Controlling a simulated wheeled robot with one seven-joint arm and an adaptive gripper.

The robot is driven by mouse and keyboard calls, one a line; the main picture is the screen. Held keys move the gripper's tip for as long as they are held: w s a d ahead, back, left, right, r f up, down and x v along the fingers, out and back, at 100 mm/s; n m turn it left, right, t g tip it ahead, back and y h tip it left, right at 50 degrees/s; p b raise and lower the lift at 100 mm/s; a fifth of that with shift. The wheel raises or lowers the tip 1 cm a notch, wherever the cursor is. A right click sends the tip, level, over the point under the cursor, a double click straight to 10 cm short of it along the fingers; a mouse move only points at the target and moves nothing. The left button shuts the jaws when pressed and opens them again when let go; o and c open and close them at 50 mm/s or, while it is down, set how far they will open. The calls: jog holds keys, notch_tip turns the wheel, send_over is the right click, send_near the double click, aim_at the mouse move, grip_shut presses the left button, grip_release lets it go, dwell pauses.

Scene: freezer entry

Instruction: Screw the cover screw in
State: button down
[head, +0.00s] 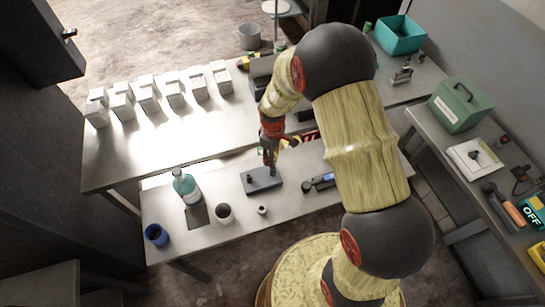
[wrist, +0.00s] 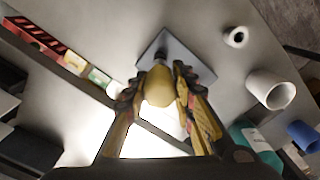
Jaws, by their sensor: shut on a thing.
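A dark grey block (head: 258,182), flat and plate-like, lies on the near bench; it also shows beyond the fingers in the wrist view (wrist: 190,50). My gripper (head: 270,163) is over the block's right part, pointing down. In the wrist view its two fingers (wrist: 162,85) are shut on a yellow rounded thing (wrist: 160,88), which looks like a tool handle. A small dark piece (wrist: 161,54) shows past it against the block. I cannot tell whether it is the cover screw or a tool's end, nor whether it touches the block. The screw hole is not visible.
A dark blue tool (head: 320,182) lies right of the block. White boxes (head: 148,97) line the far bench.

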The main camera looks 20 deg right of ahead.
jog(key=shift+f+b, duration=0.45)
jog(key=shift+f, duration=0.25)
dwell(0.3)
jog(key=m, duration=0.4)
jog(key=shift+f, duration=0.15)
jog(key=m, duration=0.5)
jog(key=shift+s+b, duration=0.1)
jog(key=shift+b, duration=0.25)
jog(key=m, duration=0.6)
jog(key=shift+m, duration=0.4)
jog(key=m, duration=0.5)
jog(key=shift+m, duration=0.4)
jog(key=c, duration=1.4)
grip_release()
